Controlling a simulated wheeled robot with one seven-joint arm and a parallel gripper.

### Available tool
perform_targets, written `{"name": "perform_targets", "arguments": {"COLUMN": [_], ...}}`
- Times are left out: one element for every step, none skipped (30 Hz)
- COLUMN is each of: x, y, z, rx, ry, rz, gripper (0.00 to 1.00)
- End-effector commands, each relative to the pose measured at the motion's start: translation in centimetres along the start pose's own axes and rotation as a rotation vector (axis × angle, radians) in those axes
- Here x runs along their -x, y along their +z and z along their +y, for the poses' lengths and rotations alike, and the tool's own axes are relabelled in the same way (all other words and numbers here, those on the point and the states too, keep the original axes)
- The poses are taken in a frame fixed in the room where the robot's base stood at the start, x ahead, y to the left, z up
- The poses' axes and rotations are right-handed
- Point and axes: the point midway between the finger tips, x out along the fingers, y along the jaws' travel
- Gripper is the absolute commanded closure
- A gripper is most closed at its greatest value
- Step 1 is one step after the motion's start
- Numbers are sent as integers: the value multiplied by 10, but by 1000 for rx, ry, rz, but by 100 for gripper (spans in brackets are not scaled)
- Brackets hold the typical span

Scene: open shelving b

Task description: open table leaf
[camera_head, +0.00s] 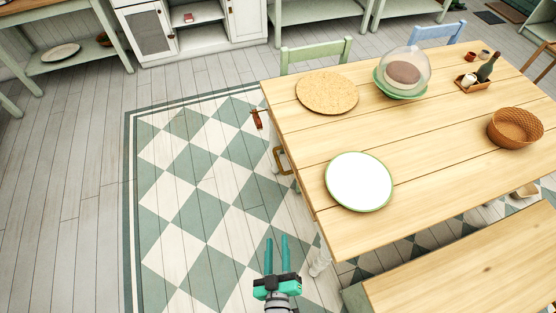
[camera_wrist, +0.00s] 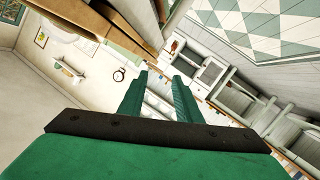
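The wooden table (camera_head: 420,150) fills the right of the head view. Its left end carries a brass, loop-shaped handle (camera_head: 281,160) on the side below the top. I cannot make out a separate leaf or its seam. My gripper (camera_head: 276,240) is over the checkered floor, below the handle in the picture and left of the table's near corner. Its two teal fingers are apart with nothing between them; they also show apart in the wrist view (camera_wrist: 159,80). Wooden parts (camera_wrist: 110,30), probably the table's, show at the upper left there, apart from the fingers.
A white plate (camera_head: 359,181), a cork mat (camera_head: 327,92), a domed dish (camera_head: 402,74) and a wicker basket (camera_head: 515,128) are on the table. A small reddish-brown piece (camera_head: 257,119) is at its left edge. A bench (camera_head: 465,270) stands at the lower right. The floor left is clear.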

Motion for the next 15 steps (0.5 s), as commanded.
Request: {"name": "perform_targets", "arguments": {"x": [-22, -34, -50, -62, -74, -91, -103, -116, -132, -144, -156, -170, -180, -190, -201], "y": [1, 2, 4, 4, 5, 5, 4, 3, 2, 0, -1, -4, -6, -8, -10], "z": [-1, -2, -3, -3, -4, -4, -3, -3, -2, -1, 0, 1, 2, 3, 4], "rx": [42, 70, 108, 137, 166, 204, 232, 259, 296, 323, 350, 383, 406, 427, 454], "ry": [3, 4, 4, 5, 5, 6, 8, 9, 10, 12, 13, 15, 16, 17, 18], "rz": [6, 7, 7, 7, 8, 8, 8, 8, 7, 8, 6, 5, 5, 4, 2], "gripper": [69, 69, 69, 69, 69, 69, 69, 69, 69, 69, 69, 69, 69, 69, 69]}}
